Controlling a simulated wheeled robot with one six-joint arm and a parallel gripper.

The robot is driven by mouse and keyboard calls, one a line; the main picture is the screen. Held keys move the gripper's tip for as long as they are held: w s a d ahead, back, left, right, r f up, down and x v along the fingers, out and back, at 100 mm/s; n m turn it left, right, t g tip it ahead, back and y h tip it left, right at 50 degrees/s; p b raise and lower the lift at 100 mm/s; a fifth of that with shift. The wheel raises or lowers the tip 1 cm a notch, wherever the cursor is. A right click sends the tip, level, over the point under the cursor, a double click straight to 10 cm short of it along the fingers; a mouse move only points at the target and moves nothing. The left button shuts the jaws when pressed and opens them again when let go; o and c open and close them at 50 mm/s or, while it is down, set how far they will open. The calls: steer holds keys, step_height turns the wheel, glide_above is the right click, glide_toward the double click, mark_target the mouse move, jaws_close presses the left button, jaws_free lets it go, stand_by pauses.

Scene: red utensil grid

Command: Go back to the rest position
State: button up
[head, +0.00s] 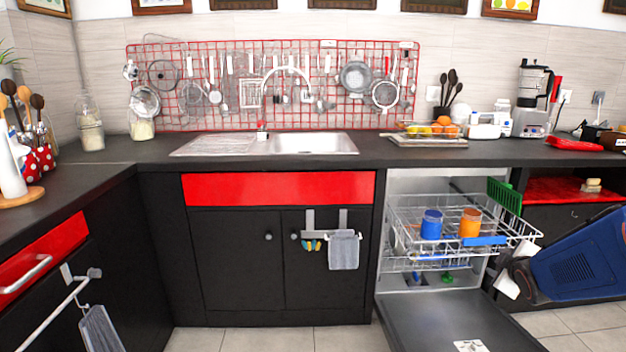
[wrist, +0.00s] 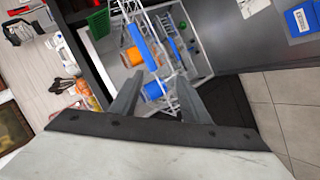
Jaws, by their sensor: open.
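My gripper (wrist: 157,100) is open in the wrist view. Its two grey fingers stand apart with nothing held between them. It faces the open dishwasher, whose wire rack (wrist: 172,55) shows beyond the fingertips. In the head view my blue arm reaches in from the right edge, beside the pulled-out upper rack (head: 408,215). A blue cup (head: 431,224) and an orange cup (head: 470,222) stand upright in that rack, apart from each other.
The dishwasher door (head: 440,320) lies open low over the floor. A green rack (head: 505,196) stands at the rack's back right. Floor tiles at front centre are clear.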

steer(key=s+a+m+g+y, duration=0.2)
steer(key=s+a+m+g, duration=0.1)
steer(key=s+a, duration=0.8)
steer(key=s+a+r+m+g+y, duration=0.1)
steer(key=s+a+m+g, duration=0.2)
steer(key=s, duration=1.5)
steer(key=a+m, duration=0.3)
steer(key=a, duration=0.4)
steer(key=shift+s+a+g+y, duration=0.2)
steer(key=shift+a+g+y, duration=0.15)
steer(key=shift+g+y, duration=0.05)
steer(key=shift+r, duration=0.1)
